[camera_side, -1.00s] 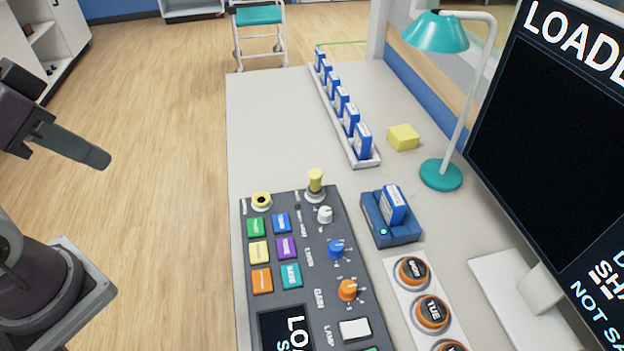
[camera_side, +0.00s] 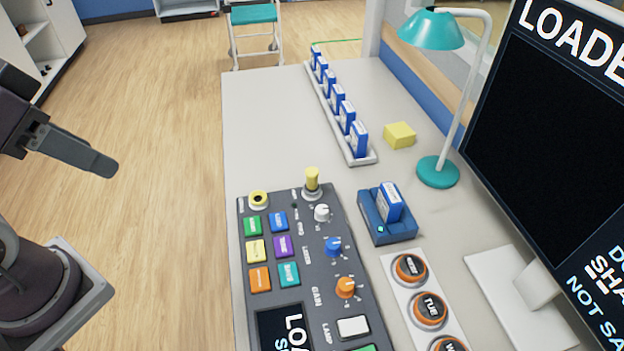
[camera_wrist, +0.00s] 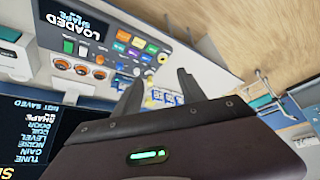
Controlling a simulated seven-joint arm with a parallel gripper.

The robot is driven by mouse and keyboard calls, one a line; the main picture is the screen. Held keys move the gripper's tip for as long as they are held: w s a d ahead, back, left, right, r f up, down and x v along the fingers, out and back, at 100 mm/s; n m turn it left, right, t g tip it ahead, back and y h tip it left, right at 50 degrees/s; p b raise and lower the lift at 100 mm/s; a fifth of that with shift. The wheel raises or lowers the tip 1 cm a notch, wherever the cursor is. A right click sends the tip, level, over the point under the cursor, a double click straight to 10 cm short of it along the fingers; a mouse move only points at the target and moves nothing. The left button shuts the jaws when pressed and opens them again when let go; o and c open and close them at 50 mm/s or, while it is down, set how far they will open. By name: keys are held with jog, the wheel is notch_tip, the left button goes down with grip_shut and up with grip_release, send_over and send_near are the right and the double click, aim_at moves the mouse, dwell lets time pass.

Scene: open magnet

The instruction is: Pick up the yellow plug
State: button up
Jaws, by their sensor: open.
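The yellow plug (camera_side: 312,180) stands upright in a round pale socket at the top right corner of the dark control panel (camera_side: 325,248). A yellow-ringed socket (camera_side: 259,199) with a dark hole sits to its left on the same panel. My gripper (camera_side: 108,165) is at the left of the side view, over the floor and well apart from the plug. In the wrist view its two fingers (camera_wrist: 160,78) are spread with a gap between them, and I see nothing held. The plug is too small to make out surely in the wrist view.
A rack of blue cartridges (camera_side: 340,110) stands at the back of the table. A yellow block (camera_side: 399,135), a teal lamp (camera_side: 438,172) and a blue dock with a cartridge (camera_side: 388,213) are right of the plug. Coloured buttons and knobs crowd the panel.

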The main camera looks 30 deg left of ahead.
jog(key=w+f+m+t, duration=0.1)
jog(key=w+f, duration=0.1)
jog(key=w, duration=1)
jog(key=m+t+h, duration=0.2)
jog(key=m+t, duration=0.1)
send_over(312, 178)
jog(key=s+a, duration=0.4)
jog(key=a, duration=0.4)
notch_tip(312, 178, down, 14)
jog(key=d+f+t+h, duration=0.1)
jog(key=f, duration=0.3)
jog(key=d+f+t+h, duration=0.1)
jog(key=d+f, duration=0.1)
jog(key=f, duration=0.2)
jog(key=s+d+f+h, duration=0.1)
jog(key=d+f, duration=0.1)
jog(key=f, duration=0.2)
jog(key=shift+s+f+m+t, duration=0.1)
jog(key=shift+f+m+t, duration=0.2)
jog(key=shift+f+t, duration=0.1)
jog(key=x, duration=0.4)
jog(key=r+x, duration=0.1)
jog(key=x, duration=0.2)
jog(key=shift+w+a, duration=0.1)
jog(key=shift+w, duration=0.15)
jog(key=shift+r, duration=0.1)
grip_shut()
